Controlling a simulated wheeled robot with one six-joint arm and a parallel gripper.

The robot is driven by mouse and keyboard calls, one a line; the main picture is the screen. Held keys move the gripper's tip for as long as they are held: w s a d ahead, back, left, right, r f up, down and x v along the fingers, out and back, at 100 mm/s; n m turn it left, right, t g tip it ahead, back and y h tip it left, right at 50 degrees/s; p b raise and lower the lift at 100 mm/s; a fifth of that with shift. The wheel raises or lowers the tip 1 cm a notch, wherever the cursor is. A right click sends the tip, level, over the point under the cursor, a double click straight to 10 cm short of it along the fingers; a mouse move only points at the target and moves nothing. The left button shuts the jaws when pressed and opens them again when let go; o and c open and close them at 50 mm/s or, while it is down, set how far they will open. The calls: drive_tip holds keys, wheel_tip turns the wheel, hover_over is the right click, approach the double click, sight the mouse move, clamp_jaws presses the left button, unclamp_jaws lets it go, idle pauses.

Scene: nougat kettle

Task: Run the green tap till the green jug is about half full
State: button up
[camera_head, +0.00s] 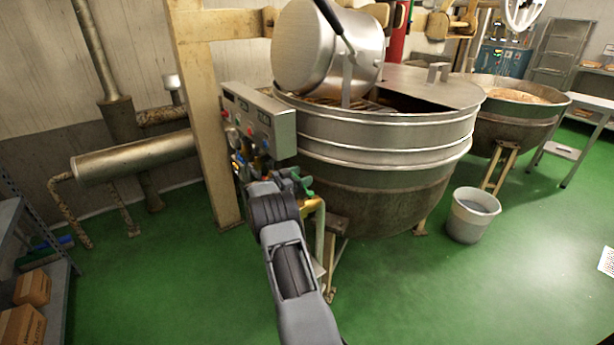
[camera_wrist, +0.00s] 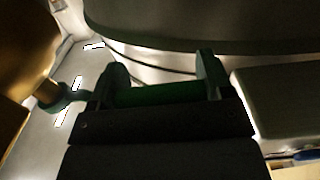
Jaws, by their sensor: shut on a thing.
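The bar looks like the green tap's handle. In the head view a bit of green (camera_head: 306,184) shows just right of the gripper; my arm hides most of the tap. I cannot make out the green jug in either view, nor any water level.
The control panel (camera_head: 258,118) hangs on a cream post (camera_head: 205,110). The large steel kettle (camera_head: 400,170) stands right of the arm, with a grey bucket (camera_head: 473,215) on the floor. A shelf with cartons (camera_head: 32,288) is at the left. The green floor in front is clear.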

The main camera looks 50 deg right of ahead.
idle(0.4)
drive_tip(key=o, duration=1.3)
drive_tip(key=w+a, duration=0.1)
drive_tip(key=a, duration=0.3)
drive_tip(key=w+a, duration=0.1)
drive_tip(key=a, duration=0.8)
drive_tip(key=shift+w+a+p, duration=0.2)
drive_tip(key=shift+w+p, duration=0.1)
drive_tip(key=shift+w, duration=0.1)
